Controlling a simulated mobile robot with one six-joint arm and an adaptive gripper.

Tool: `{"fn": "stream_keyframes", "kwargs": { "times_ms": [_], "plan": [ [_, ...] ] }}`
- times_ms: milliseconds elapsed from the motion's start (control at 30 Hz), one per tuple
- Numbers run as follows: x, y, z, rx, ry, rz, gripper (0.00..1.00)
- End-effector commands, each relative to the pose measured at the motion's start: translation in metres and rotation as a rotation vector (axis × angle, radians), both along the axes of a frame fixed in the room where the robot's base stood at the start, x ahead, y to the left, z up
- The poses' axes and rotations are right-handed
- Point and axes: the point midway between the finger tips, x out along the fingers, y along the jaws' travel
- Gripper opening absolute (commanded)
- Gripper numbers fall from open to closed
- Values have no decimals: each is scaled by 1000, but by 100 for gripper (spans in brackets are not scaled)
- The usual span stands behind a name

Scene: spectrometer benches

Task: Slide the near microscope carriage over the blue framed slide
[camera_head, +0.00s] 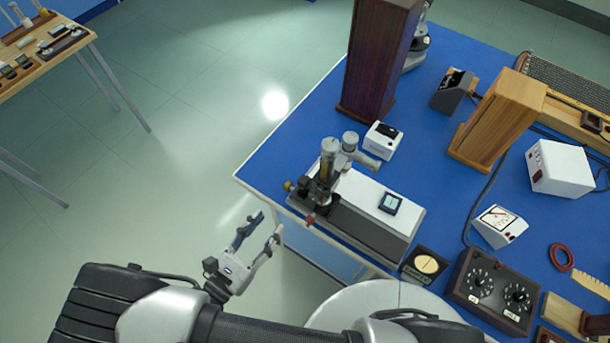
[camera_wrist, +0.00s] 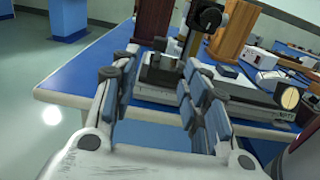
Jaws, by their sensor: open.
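The microscope carriage (camera_head: 322,180) stands upright at the left end of a long grey and white bed (camera_head: 349,223) near the blue bench's front edge. It has a brass-and-grey tube and a red knob low on its front. The blue framed slide (camera_head: 391,203) lies on the white top of the bed, to the right of the carriage and apart from it. My gripper (camera_head: 262,225) is open and empty, off the bench's front left edge, left of the carriage and not touching it. In the wrist view the carriage (camera_wrist: 165,68) shows beyond my open fingers (camera_wrist: 160,80).
A dark wooden column (camera_head: 378,60) and a small white box (camera_head: 383,141) stand behind the carriage. A round dial (camera_head: 426,264) and a dark two-knob box (camera_head: 493,288) lie right of the bed. The floor (camera_head: 150,190) left of the bench is clear.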

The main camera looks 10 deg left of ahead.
Motion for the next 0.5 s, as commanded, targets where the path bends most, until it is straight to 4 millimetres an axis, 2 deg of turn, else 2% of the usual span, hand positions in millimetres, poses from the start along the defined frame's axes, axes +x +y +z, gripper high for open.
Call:
{"fn": "stream_keyframes", "kwargs": {
  "times_ms": [500],
  "plan": [
    [103, -45, -1, 0, 2, -10, 42]
  ]
}}
